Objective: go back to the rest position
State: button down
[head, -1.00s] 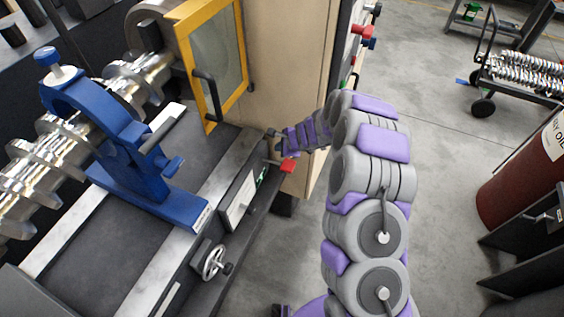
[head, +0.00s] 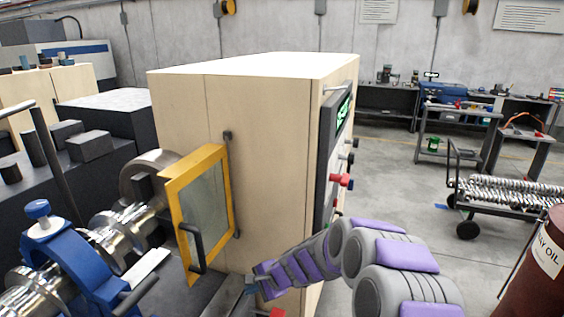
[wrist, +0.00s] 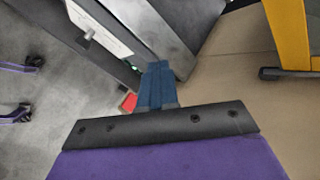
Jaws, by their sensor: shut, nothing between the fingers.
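My gripper (head: 250,285) is in front of the lower part of the beige machine cabinet (head: 260,130) in the head view, at the end of my grey and purple arm. In the wrist view its dark blue fingers (wrist: 157,88) are together with nothing between them. A red knob (wrist: 129,102) shows just left of the fingers in the wrist view. In the head view a red part (head: 277,312) shows at the bottom edge, below the gripper. I cannot tell whether the gripper touches anything.
A yellow-framed door (head: 172,200) with a dark handle stands left of my gripper. Left of it are a metal crankshaft (head: 130,222) and a blue clamp (head: 60,262). A dark red barrel (head: 530,285) stands far right. Open floor (head: 400,190) lies between.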

jog(key=s+d+r+n+g, duration=0.1)
jog(key=s+d+r+n, duration=0.15)
jog(key=s, duration=0.35)
jog(key=s+d+r+n+g+h, duration=0.1)
jog(key=s+r+n, duration=0.1)
jog(key=s+r, duration=0.25)
jog(key=s+d+r+n+g, duration=0.1)
jog(key=s+r+n, duration=0.15)
jog(key=s, duration=0.45)
jog(key=s+d+r+n+g+h, duration=0.1)
jog(key=s+d+h, duration=0.2)
jog(key=s+d, duration=0.6)
jog(key=s+d+r+n+g+h, duration=0.1)
jog(key=s+d+r+n+h, duration=0.1)
jog(key=s+d, duration=0.7)
jog(key=s+h, duration=0.1)
jog(key=s, duration=0.4)
jog(key=shift+s+n+h, duration=0.3)
jog(key=shift+h, duration=0.1)
jog(key=shift+a, duration=0.1)
